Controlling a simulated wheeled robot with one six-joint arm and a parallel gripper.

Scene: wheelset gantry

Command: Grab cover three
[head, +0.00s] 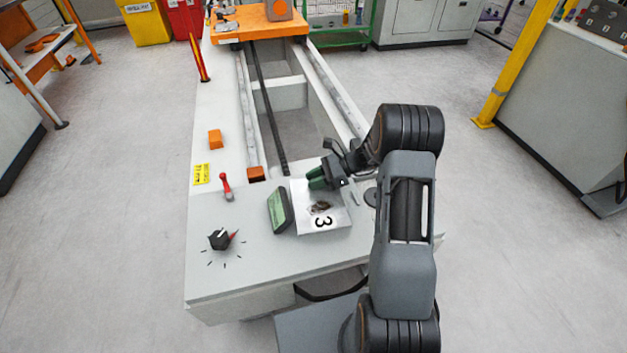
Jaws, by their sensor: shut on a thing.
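Cover three (336,218) is a light, flat plate with a black "3" near its front edge and a dark brownish patch in its middle. It is at the near end of the gantry bench, and I cannot tell whether it touches the surface. My gripper (316,182), with dark green fingers, reaches in from the right and is at the plate's far edge. It is shut on the cover. The fingers hide the exact place of contact.
A device with a green screen (278,210) stands just left of the cover. A red-handled lever (226,187) and a black rotary knob (219,239) are further left on the bench (265,270). Two rails run away behind the cover to an orange carriage (255,26).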

